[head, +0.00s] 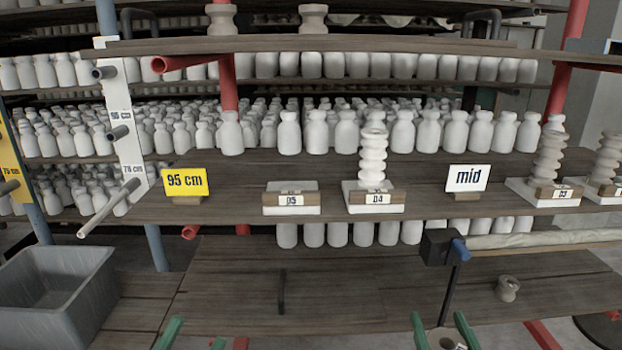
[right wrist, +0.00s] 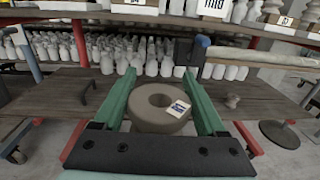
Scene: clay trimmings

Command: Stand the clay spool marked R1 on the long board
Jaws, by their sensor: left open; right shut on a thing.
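My right gripper (head: 443,325) is at the bottom of the head view, shut on a grey clay spool (head: 446,342). In the right wrist view the same spool (right wrist: 147,115) sits between the green fingers of the gripper (right wrist: 165,85), its round hole facing the camera. A small white and blue tag lies on its face; its marking is too small to read. My left gripper (head: 192,335) is open and empty at the bottom left. A long dark board (head: 350,45) runs across the top of the rack, with two clay spools (head: 221,20) (head: 313,18) standing on it.
The middle shelf (head: 230,200) bears a 95 cm sign (head: 185,183), a mid sign (head: 468,178), an empty D5 stand (head: 291,198) and stacked spools on stand D4 (head: 373,160).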

